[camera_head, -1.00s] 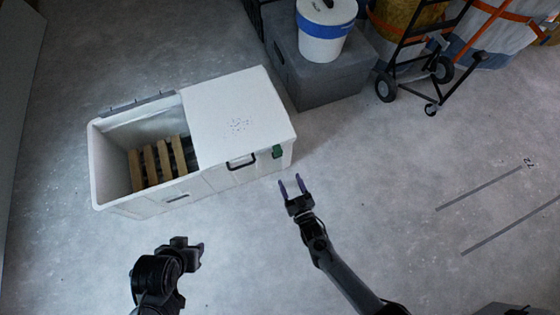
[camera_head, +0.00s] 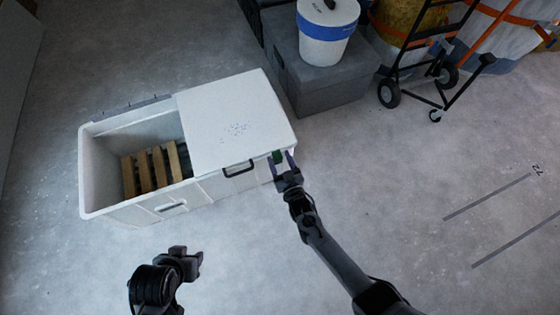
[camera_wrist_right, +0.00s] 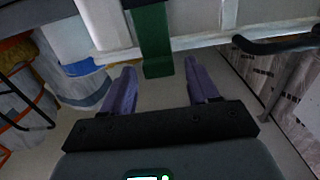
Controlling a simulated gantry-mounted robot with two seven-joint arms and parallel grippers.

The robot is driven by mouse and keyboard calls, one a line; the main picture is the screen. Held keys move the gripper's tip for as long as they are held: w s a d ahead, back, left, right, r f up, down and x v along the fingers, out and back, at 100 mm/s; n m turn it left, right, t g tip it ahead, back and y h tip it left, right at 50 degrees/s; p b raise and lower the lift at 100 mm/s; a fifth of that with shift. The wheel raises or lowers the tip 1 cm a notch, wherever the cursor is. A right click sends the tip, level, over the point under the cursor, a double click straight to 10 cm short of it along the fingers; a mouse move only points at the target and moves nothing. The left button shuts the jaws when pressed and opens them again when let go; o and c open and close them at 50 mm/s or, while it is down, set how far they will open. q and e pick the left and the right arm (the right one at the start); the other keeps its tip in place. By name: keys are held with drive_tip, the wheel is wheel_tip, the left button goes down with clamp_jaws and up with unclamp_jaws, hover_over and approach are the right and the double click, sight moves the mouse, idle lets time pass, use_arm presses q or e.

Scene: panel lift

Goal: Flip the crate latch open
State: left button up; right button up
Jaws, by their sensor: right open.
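The white crate (camera_head: 190,196) stands on the floor with its lid (camera_head: 235,115) over its right half. The green latch (camera_head: 278,157) is on the crate's front face near the right corner, hanging down in the head view. My right gripper (camera_head: 282,162) is open at the latch. In the right wrist view the green latch (camera_wrist_right: 152,40) hangs between the purple fingers of my right gripper (camera_wrist_right: 159,66), with gaps on both sides. My left gripper (camera_head: 193,259) is over the floor in front of the crate; its jaw state is unclear.
A black handle (camera_head: 239,168) is left of the latch; it also shows in the right wrist view (camera_wrist_right: 275,45). Wooden slats (camera_head: 152,168) lie in the crate's open half. A grey box (camera_head: 320,88) with a white bucket (camera_head: 326,42) and a hand truck (camera_head: 412,82) stand behind. Floor at right is clear.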

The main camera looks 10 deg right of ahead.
clamp_jaws()
idle(0.4)
drive_tip(key=shift+s+f, duration=0.1)
drive_tip(key=shift+s, duration=0.05)
